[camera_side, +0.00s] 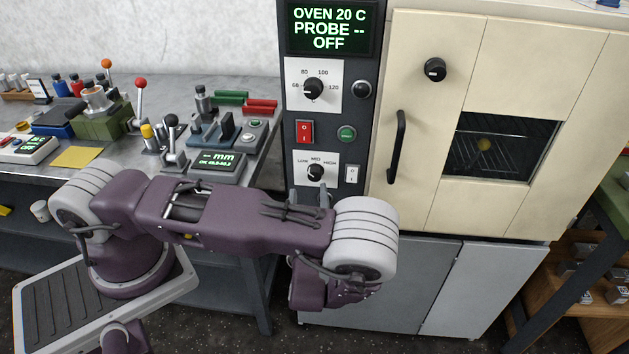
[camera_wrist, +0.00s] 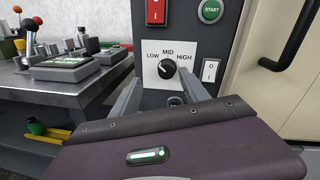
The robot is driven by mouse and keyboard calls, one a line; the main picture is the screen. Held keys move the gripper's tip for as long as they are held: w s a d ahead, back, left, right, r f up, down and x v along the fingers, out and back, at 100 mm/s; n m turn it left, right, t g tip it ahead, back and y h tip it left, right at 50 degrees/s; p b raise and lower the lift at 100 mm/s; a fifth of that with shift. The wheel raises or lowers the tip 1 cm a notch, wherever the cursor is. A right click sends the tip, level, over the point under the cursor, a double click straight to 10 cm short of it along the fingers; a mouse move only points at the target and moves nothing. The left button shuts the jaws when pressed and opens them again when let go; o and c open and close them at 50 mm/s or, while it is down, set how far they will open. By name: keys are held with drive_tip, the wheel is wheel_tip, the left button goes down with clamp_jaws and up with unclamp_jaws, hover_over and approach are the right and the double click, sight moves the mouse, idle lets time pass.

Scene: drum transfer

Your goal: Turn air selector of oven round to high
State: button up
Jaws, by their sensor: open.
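The air selector is a black round knob (camera_side: 315,173) on a white plate marked LOW, MID and HIGH, low on the oven's dark control panel. It also shows in the wrist view (camera_wrist: 168,69), and its pale mark appears to face left, toward the LOW side, though it is small. My gripper (camera_wrist: 163,88) is open and empty, with one finger below left of the knob and one below right. The fingers look apart from the knob. In the side view my gripper (camera_side: 310,196) is just below the selector plate, partly hidden behind my arm.
A white rocker switch (camera_side: 352,174) is right of the selector. A red switch (camera_side: 305,132) and green START button (camera_side: 347,133) are above. The oven door handle (camera_side: 397,146) stands out to the right. A cluttered bench (camera_side: 130,160) is left. The display (camera_side: 330,28) reads OVEN 20 C, OFF.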

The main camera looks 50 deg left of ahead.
sight(315, 178)
drive_tip(key=shift+m+t+h, duration=0.4)
drive_tip(key=shift+m+t, duration=0.2)
drive_tip(key=shift+m, duration=0.2)
drive_tip(key=x, duration=0.2)
drive_tip(key=f+x, duration=0.1)
drive_tip(key=x, duration=0.4)
drive_tip(key=shift+w+d+f, duration=0.15)
drive_tip(key=shift+w+f, duration=0.1)
drive_tip(key=shift+w, duration=0.05)
clamp_jaws()
